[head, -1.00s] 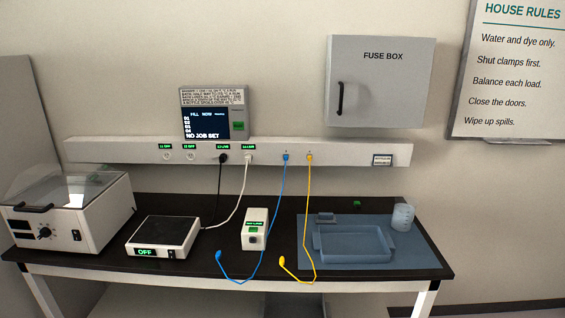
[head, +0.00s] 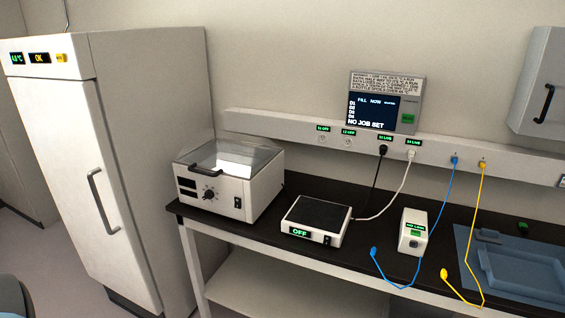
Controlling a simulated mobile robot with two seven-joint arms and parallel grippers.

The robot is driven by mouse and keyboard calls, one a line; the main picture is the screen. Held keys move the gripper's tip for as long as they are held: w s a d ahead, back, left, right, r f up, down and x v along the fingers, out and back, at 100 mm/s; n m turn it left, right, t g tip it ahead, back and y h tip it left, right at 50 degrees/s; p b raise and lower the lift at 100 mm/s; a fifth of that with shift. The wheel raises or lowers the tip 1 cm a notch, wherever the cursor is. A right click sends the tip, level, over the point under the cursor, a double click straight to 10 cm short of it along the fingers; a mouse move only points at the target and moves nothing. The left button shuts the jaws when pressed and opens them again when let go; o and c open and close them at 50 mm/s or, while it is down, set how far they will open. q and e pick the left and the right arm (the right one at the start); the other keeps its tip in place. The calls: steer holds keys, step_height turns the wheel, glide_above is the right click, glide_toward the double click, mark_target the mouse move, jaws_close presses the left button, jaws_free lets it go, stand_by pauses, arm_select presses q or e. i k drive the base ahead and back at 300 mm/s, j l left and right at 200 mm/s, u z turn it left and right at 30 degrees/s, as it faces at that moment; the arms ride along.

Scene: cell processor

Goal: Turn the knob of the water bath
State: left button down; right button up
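A white box with a clear sloped lid, which looks like the water bath (head: 230,180), stands at the left end of the black bench. Its lid looks shut. A dark round knob (head: 210,193) with marks around it sits on its front face. Dark display panels are left of the knob and a small dark switch is to its right. The knob's setting is too small to read. Neither gripper is in view.
A tall white fridge (head: 105,150) stands left of the black bench (head: 265,235). A flat device reading OFF (head: 315,222) is right of the bath. Further right are a small white box (head: 412,232), blue and yellow cables and a blue tray (head: 520,275). Floor shows between fridge and bench.

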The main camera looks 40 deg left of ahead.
mark_target(210, 194)
steer(key=k+j, duration=0.1)
steer(key=j, duration=1)
steer(key=k+j+u, duration=0.15)
steer(key=j, duration=1.6)
steer(key=i+j+u, duration=0.1)
steer(key=j, duration=0.65)
steer(key=i+j, duration=0.15)
steer(key=j, duration=0.55)
